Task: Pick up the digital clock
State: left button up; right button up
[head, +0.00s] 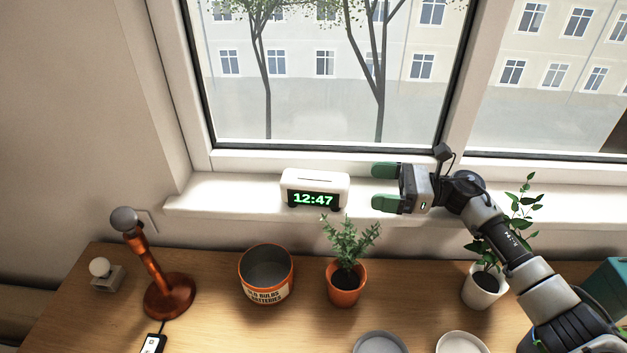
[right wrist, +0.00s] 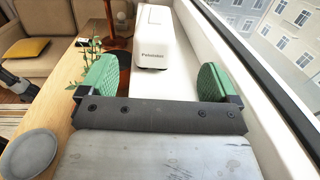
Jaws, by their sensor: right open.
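The digital clock (head: 314,190) is a white box with a dark face and green digits reading 12:47. It stands upright on the white windowsill. My right gripper (head: 384,187) is open and empty over the sill, just to the right of the clock, its green fingertips pointing at it with a small gap. In the right wrist view the clock (right wrist: 154,38) shows its white side ahead of the open green fingers (right wrist: 157,85). It lies beyond the fingertips. My left gripper is in neither view.
On the wooden desk (head: 215,328) below the sill stand a copper lamp (head: 168,297), an orange-rimmed tin (head: 266,290), a plant in an orange pot (head: 346,285) and a plant in a white pot (head: 484,288). The window frame (head: 320,160) rises close behind the clock.

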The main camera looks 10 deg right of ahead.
aim_at(331, 177)
jog(key=x, duration=0.1)
jog(key=p+x, duration=0.1)
jog(key=x, duration=0.1)
jog(key=p+x, duration=0.1)
jog(key=x, duration=0.1)
jog(key=shift+s+r, duration=0.35)
jog(key=shift+s, duration=0.05)
jog(key=shift+w+a+f, duration=0.1)
jog(key=shift+w+a, duration=0.05)
jog(key=shift+a, duration=0.15)
jog(key=shift+w+a+p, duration=0.15)
jog(key=shift+a+p, duration=0.15)
jog(key=shift+p, duration=0.2)
jog(key=p+x, duration=0.3)
jog(key=x, duration=0.1)
jog(key=shift+a, duration=0.3)
jog(key=shift+d, duration=0.1)
jog(key=shift+c, duration=0.7)
jog(key=c, duration=1)
